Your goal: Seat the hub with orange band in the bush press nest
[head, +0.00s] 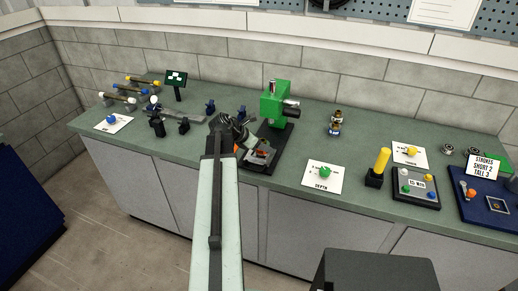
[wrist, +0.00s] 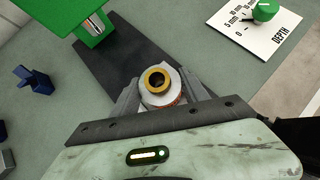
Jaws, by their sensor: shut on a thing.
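In the wrist view, a hub (wrist: 172,76) with a pale flange and a brass-coloured bore sits between my fingers. A little orange-red of its band shows at its lower right edge. My gripper (wrist: 160,92) is shut on it, one finger on each side. The green bush press (head: 274,108) stands just beyond; its head also shows in the wrist view (wrist: 75,12). The hub appears over the press's dark base plate (wrist: 112,62). The nest is not clearly visible, so I cannot tell whether the hub touches it. In the head view my gripper (head: 238,143) is beside the press base, and my arm hides part of it.
A white depth card (head: 316,184) with a green knob lies right of the press. A yellow post (head: 382,161) and a button box (head: 416,188) stand farther right. Stacked hubs (head: 335,123) stand behind. Small blue and black fixtures (head: 183,125) stand left.

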